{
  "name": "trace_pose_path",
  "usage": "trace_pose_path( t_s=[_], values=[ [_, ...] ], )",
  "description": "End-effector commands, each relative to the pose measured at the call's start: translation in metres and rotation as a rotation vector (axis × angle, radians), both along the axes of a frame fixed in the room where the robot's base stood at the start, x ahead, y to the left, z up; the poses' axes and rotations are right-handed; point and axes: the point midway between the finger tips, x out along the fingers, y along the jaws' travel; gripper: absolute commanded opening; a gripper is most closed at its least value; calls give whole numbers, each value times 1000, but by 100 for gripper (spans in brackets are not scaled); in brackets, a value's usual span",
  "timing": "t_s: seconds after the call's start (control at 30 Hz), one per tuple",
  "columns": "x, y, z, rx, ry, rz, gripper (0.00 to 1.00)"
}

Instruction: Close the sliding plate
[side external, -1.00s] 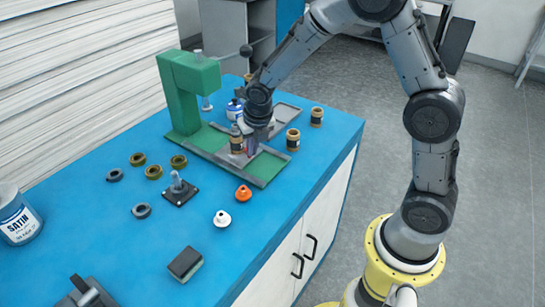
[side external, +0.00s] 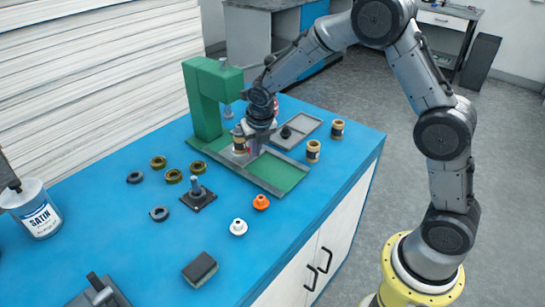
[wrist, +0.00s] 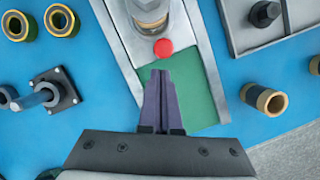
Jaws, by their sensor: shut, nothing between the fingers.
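The grey sliding plate (wrist: 143,48) lies in the channel of the green press (side external: 205,100), with a red knob (wrist: 163,48) at its near end. A brass-and-silver cylinder (side external: 239,142) stands on the plate and also shows at the top of the wrist view (wrist: 150,12). My gripper (wrist: 160,74) is shut and empty, its fingertips just on the near side of the red knob, over the channel's bare green floor (wrist: 195,95). I cannot tell whether the tips touch the knob. In the side view, my gripper (side external: 252,153) partly hides the plate and knob.
A grey tray (side external: 309,124) with a black knob (side external: 286,131) lies right of the channel. Two brass-ended rolls (side external: 313,151) stand near the table's right edge. Rings, a peg stand (side external: 198,195), and white and orange pieces (side external: 261,202) sit in front. The channel's near end is clear.

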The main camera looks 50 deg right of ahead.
Motion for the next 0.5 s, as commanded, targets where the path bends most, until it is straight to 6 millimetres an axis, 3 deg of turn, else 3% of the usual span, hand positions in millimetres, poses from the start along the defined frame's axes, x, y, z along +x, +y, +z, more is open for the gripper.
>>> trace_pose_path(
  t_s=[0.13,0.5],
  values=[
    [-25,13,5,-1,0,6,0],
    [-44,23,78,0,-5,3,0]
  ],
)
